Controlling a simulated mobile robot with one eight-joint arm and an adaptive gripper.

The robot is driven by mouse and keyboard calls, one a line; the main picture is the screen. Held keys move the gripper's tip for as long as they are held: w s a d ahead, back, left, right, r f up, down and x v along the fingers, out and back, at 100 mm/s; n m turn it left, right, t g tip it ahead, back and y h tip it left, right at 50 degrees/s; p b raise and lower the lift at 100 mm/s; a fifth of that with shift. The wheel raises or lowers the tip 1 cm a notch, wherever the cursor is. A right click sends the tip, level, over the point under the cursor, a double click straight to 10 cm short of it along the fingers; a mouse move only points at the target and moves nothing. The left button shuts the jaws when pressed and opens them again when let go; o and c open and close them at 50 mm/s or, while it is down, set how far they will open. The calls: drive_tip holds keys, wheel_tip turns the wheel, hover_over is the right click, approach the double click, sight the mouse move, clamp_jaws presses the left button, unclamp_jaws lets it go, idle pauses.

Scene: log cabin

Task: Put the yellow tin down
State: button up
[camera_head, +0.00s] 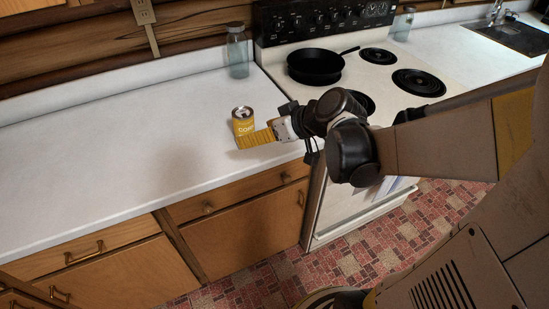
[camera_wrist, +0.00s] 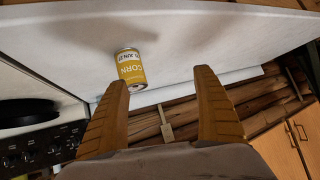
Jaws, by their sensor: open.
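The yellow tin (camera_head: 242,121), labelled CORN, appears to stand upright on the white counter (camera_head: 130,130) near its front edge, left of the stove. In the head view my gripper (camera_head: 240,140) reaches in from the right, and its yellow fingers hide the tin's lower part. In the wrist view the tin (camera_wrist: 130,68) appears upside down, just beyond the tip of the left finger and off to the left of the gap. My gripper (camera_wrist: 164,76) is open, with nothing between the fingers. Whether a finger touches the tin I cannot tell.
A glass jar (camera_head: 238,55) stands at the back of the counter beside the stove. A black pan (camera_head: 315,66) sits on a back burner. Another glass jar (camera_head: 403,24) is right of the stove. The counter left of the tin is clear.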

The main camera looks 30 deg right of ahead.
drive_tip(key=s+a+r+m+g+h, duration=0.1)
drive_tip(key=s+r+m+g+h, duration=0.1)
drive_tip(key=s, duration=1.2)
drive_tip(key=m+h, duration=0.1)
drive_tip(key=h, duration=0.1)
drive_tip(key=shift+s+a+m+h, duration=0.3)
drive_tip(key=shift+s+a+h, duration=0.1)
drive_tip(key=shift+r, duration=0.1)
drive_tip(key=shift+c, duration=0.3)
